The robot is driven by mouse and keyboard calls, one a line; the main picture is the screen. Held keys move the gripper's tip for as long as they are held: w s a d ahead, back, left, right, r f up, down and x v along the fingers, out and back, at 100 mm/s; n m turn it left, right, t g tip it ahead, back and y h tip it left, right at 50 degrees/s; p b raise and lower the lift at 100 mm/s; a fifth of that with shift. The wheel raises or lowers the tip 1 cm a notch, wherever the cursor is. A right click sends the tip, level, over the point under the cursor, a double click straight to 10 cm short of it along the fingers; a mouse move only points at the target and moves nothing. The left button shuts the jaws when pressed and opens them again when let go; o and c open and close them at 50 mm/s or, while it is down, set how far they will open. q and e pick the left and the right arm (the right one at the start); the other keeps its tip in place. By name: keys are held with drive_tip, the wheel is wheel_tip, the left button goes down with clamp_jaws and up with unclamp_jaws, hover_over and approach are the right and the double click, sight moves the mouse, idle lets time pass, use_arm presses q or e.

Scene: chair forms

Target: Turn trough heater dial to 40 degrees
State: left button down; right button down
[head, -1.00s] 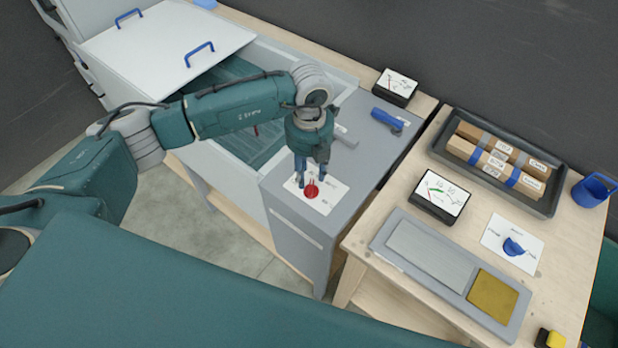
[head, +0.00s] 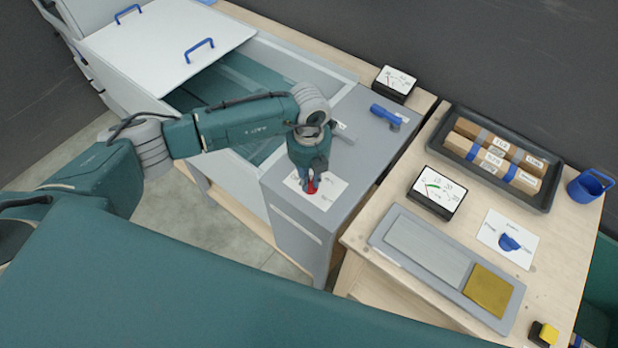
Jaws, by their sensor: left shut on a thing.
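The red trough heater dial (head: 312,187) sits on a white label card (head: 332,189) on top of the grey cabinet (head: 347,222) beside the trough. My left gripper (head: 310,184) points down over the dial and is shut on it. The fingers hide part of the dial, and its pointer setting cannot be read. The trough (head: 237,72) lies behind and to the left, with a white lid (head: 163,38) over part of it. My right gripper is not in view.
A blue-handled lever (head: 386,114) and a gauge (head: 395,83) stand behind the dial. On the wooden table at right are another gauge (head: 436,193), a blue dial (head: 510,242), a tray (head: 545,203) of wrapped parcels and a blue cup (head: 590,184).

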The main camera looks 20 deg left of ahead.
sight(310, 181)
use_arm(q)
drive_tip(key=shift+w+f+m+b, duration=0.1)
drive_tip(key=shift+f+m+b, duration=0.1)
drive_tip(key=shift+m+b, duration=0.6)
drive_tip(key=m+b, duration=0.8)
drive_tip(key=b, duration=0.2)
drive_tip(key=shift+w+b, duration=0.15)
drive_tip(key=shift+b, duration=0.2)
drive_tip(key=shift+d+r+m+b, duration=0.1)
drive_tip(key=shift+r+m+b, duration=0.1)
drive_tip(key=shift+m+b, duration=1.2)
drive_tip(key=c, duration=1.7)
unclamp_jaws()
drive_tip(key=shift+o, duration=0.2)
wheel_tip(310, 181, up, 12)
